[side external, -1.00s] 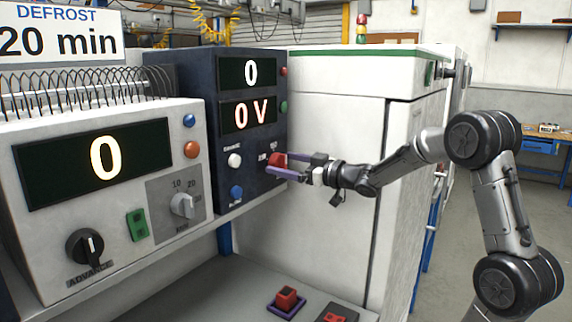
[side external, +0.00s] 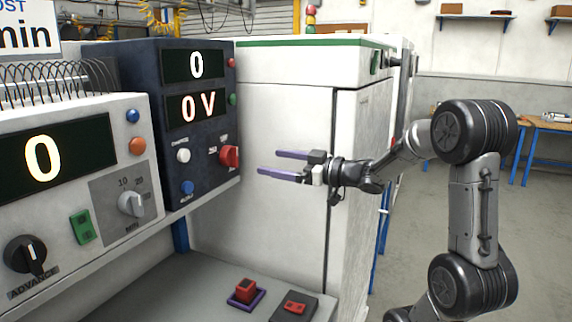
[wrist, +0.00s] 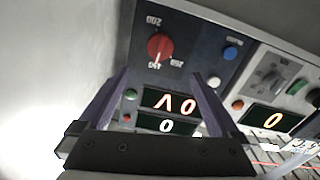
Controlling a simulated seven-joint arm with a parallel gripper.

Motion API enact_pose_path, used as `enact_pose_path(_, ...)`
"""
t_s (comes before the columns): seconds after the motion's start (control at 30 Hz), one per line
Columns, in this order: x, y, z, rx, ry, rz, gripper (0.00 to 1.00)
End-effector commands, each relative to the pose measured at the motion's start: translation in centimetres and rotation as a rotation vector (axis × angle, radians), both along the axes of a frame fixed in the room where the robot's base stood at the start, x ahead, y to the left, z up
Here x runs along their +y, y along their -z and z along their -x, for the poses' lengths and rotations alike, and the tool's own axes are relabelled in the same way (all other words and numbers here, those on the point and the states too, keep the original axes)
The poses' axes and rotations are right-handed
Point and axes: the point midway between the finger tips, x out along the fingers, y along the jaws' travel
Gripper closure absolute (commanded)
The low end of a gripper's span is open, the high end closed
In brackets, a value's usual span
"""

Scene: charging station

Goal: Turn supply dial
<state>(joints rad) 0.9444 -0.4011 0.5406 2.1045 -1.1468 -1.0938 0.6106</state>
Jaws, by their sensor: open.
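The red supply dial (side external: 230,156) sits at the lower right of the dark blue supply unit (side external: 140,130). In the wrist view the dial (wrist: 160,47) appears upside down, with printed values around it that are hard to read. A pale mark on the dial points down in that view, towards the lowest label. My gripper (side external: 273,163) is open and empty, its purple fingers pointing at the panel, a short way off to the right of the dial. In the wrist view my gripper (wrist: 159,78) has the dial beyond and roughly between its fingertips. The displays (side external: 198,108) read 0 and 0 V.
A white knob (side external: 183,155) and a blue button (side external: 187,187) lie left of the dial. A grey unit (side external: 75,190) with its own knobs stands further left. A white cabinet (side external: 290,110) is behind my gripper. Red controls (side external: 246,291) sit on the lower shelf.

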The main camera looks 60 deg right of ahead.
Motion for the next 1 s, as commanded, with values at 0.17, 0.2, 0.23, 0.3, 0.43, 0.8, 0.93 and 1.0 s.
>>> enact_pose_path(0.17,-0.1,0.0,1.7,0.000,0.002,0.000,0.02)
enact_pose_path(0.2,-0.1,0.0,1.9,0.000,0.002,0.000,0.02)
enact_pose_path(0.23,0.0,0.0,2.0,0.000,0.001,0.000,0.02)
enact_pose_path(0.3,0.0,0.0,2.1,0.000,0.001,0.000,0.02)
enact_pose_path(0.43,0.0,0.0,2.2,0.000,-0.001,-0.001,0.02)
enact_pose_path(0.8,0.0,0.0,2.2,0.000,0.000,0.000,0.02)
enact_pose_path(0.93,0.0,0.0,2.2,0.000,0.000,0.000,0.02)
enact_pose_path(1.0,0.0,0.0,2.2,0.000,0.000,0.000,0.02)
